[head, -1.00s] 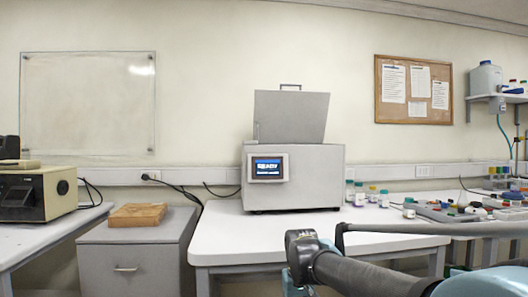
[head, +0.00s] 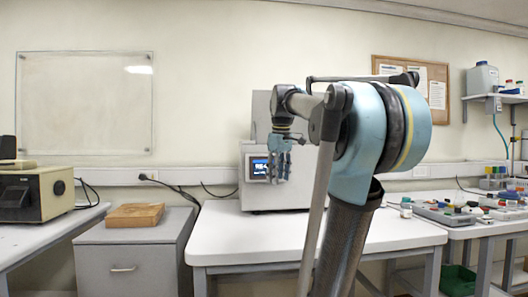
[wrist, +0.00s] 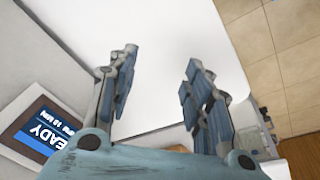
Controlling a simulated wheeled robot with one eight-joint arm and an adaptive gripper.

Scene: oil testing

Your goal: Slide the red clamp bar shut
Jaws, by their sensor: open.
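I cannot make out a red clamp bar in either view. My gripper (head: 280,178) hangs fingers down in front of the machine's front face, beside the screen. In the wrist view my gripper (wrist: 160,60) has its fingers apart with nothing between them, above the white bench top. The machine's top opening is hidden.
The white bench (head: 245,235) is clear in front of the machine. A grey cabinet (head: 125,250) with a wooden block (head: 135,215) stands to the left. Small bottles and trays (head: 450,213) are on the right bench. A tan instrument (head: 35,195) sits at far left.

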